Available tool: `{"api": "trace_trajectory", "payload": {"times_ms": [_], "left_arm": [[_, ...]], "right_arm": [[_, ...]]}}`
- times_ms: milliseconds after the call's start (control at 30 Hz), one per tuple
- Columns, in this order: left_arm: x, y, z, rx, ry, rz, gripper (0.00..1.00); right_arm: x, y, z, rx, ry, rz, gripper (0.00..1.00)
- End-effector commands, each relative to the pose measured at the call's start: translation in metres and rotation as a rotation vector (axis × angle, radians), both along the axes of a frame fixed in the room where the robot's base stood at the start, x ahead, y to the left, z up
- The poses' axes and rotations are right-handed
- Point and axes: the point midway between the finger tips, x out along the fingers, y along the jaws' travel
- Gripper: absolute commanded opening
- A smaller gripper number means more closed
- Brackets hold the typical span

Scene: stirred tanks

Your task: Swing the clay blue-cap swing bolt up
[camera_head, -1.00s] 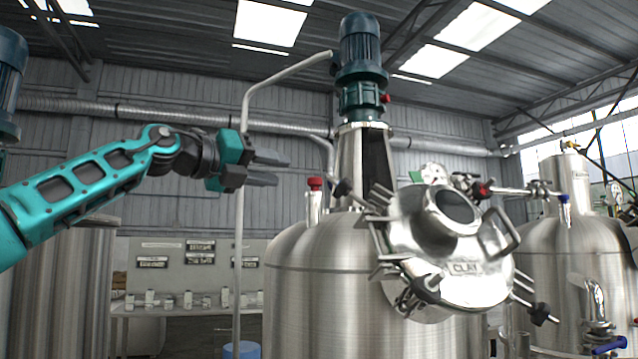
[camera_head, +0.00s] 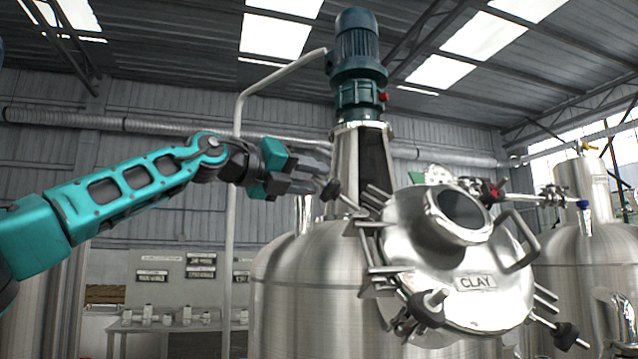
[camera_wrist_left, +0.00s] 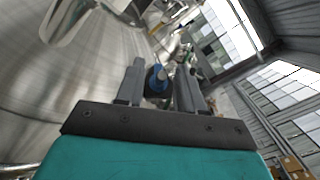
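The clay tank's round lid (camera_head: 510,250) carries a CLAY label (camera_head: 475,282) and tilts toward me. A swing bolt with a dark knob (camera_head: 331,190) sticks out at the lid's upper left. In the left wrist view a blue cap (camera_wrist_left: 156,77) on a dark knob shows between my fingers; it appears to be this bolt's end. My left gripper (camera_head: 318,174) is open, its fingertips beside the knob. It also shows in the left wrist view (camera_wrist_left: 160,85), fingers apart on either side of the cap. I cannot tell whether they touch it. My right gripper is not in view.
Other bolts with dark knobs (camera_head: 428,307) stick out around the lid, one at lower right (camera_head: 566,335). A lid handle (camera_head: 520,240) juts out at right. The motor column (camera_head: 358,75) rises behind the lid. Another tank (camera_head: 588,265) stands at right.

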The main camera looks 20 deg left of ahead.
Motion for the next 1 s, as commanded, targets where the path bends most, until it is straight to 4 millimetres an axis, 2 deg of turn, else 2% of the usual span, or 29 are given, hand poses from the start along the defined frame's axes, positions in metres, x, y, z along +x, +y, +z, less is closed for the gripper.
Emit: {"api": "trace_trajectory", "payload": {"times_ms": [267,667,1000], "left_arm": [[-0.0004,-0.0006,0.0006,0.0,-0.001,0.001,0.37],[-0.0004,-0.0006,0.0004,0.0,0.0,0.0,0.01],[-0.0003,-0.0004,0.0004,0.0,-0.001,0.001,0.0]], "right_arm": [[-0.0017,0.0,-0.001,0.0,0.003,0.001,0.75],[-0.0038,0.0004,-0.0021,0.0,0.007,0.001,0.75],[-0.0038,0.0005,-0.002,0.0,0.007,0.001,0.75]]}}
